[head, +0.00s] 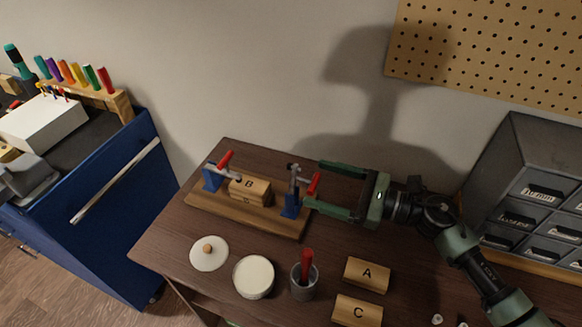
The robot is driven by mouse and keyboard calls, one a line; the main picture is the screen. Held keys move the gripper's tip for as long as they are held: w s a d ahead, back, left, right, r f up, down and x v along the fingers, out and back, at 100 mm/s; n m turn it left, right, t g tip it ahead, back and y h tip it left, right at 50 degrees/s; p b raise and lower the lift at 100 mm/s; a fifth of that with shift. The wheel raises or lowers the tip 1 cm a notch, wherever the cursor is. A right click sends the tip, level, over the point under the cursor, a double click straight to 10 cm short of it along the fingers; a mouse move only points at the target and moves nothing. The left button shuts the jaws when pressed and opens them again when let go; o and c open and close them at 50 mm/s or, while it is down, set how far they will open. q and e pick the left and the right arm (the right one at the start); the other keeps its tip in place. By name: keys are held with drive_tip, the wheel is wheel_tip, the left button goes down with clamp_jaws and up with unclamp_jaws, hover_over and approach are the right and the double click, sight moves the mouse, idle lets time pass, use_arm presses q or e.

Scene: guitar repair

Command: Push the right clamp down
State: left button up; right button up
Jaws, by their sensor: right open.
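The right clamp (291,205) has a blue base, a grey metal linkage and a red handle (314,184). It stands at the right end of a wooden board (233,208) on the brown table. My right gripper (319,184) is open, coming in from the right. Its two green fingers are spread on either side of the red handle as seen here; I cannot tell whether they touch it. The left clamp (211,179), also blue with a red handle, stands at the board's left end. Wooden block B (250,186) sits between the clamps. My left gripper is not in view.
In front of the board are a round white lid (209,254) with a knob, a white-filled jar (254,277) and a grey cup (304,282) with a red-handled tool. Blocks A (367,275) and C (357,311) lie at front right. Grey drawers (530,190) stand at the right.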

sight(297, 177)
drive_tip(key=x, duration=0.2)
drive_tip(key=p+x, duration=0.1)
drive_tip(key=x, duration=0.1)
drive_tip(key=p+x, duration=0.1)
drive_tip(key=x, duration=0.1)
drive_tip(key=shift+a+r, duration=0.2)
drive_tip(key=shift+r, duration=0.05)
drive_tip(key=shift+a+f+p, duration=0.1)
drive_tip(key=shift+a+p, duration=0.2)
drive_tip(key=shift+a, duration=0.25)
drive_tip(key=shift+w, duration=0.1)
clamp_jaws()
